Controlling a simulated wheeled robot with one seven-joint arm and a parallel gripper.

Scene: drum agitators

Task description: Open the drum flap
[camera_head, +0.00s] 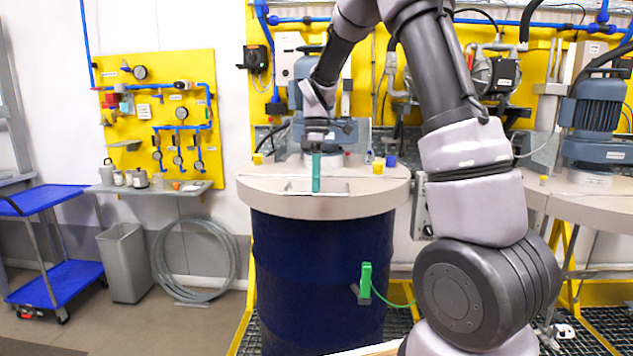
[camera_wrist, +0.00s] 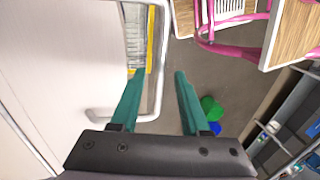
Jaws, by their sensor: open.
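The dark blue drum (camera_head: 320,275) stands in the middle of the head view under a cream lid (camera_head: 265,185). A thin metal handle (camera_head: 300,191) shows at the front of the lid, partly hidden by my gripper. My gripper (camera_head: 316,190) points down over it with teal fingers. In the wrist view my gripper (camera_wrist: 160,72) has its two fingers apart. The bar of the metal handle (camera_wrist: 158,90) passes between them, and I see no finger closed on it. The pale flap surface (camera_wrist: 55,70) lies to the left there. The flap looks shut, though its outline is partly hidden.
A green clamp (camera_head: 365,280) with a cable hangs at the drum's front. Another agitator motor (camera_head: 595,115) is at right. A blue cart (camera_head: 50,250) and grey bin (camera_head: 124,262) stand left.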

